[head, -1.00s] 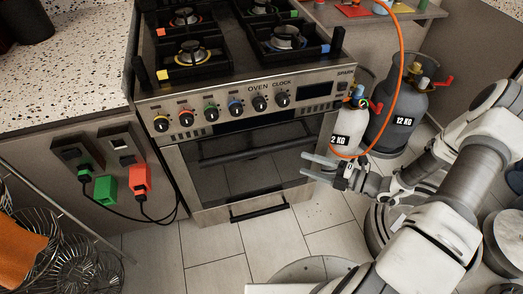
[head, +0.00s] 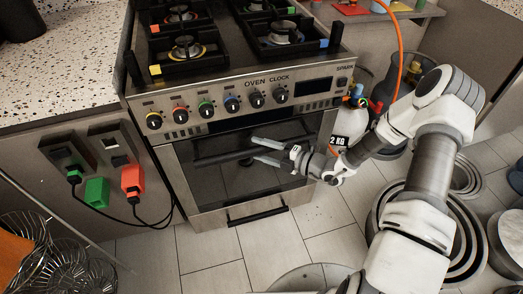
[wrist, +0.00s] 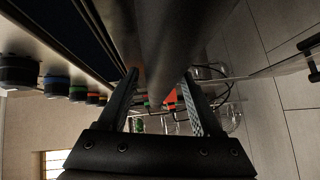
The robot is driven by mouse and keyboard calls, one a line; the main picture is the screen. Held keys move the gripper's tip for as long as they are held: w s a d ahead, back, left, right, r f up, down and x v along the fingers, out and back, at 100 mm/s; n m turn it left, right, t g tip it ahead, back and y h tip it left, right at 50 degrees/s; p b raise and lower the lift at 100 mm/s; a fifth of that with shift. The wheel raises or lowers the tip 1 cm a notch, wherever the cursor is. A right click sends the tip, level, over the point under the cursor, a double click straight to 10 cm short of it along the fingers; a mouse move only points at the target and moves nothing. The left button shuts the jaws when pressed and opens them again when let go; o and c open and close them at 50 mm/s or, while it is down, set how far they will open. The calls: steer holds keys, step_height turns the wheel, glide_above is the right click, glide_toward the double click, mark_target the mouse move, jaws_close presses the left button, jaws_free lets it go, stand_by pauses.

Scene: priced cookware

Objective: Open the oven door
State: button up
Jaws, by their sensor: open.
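The oven door (head: 215,188) is shut, a dark glass panel with a steel frame below the knob row. Its dark bar handle (head: 222,158) runs across the top of the door. My gripper (head: 256,149) is open at the right half of the handle, one finger above the bar and one at or below it. In the wrist view, the handle (wrist: 172,45) runs as a thick grey bar between the two open fingers of my gripper (wrist: 160,72). I cannot tell whether either finger touches it.
Knobs (head: 232,104) line the panel above the door. A lower drawer handle (head: 257,212) sits beneath. The tiled floor in front is partly clear.

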jaws_close()
stand_by(0.3)
stand_by(1.1)
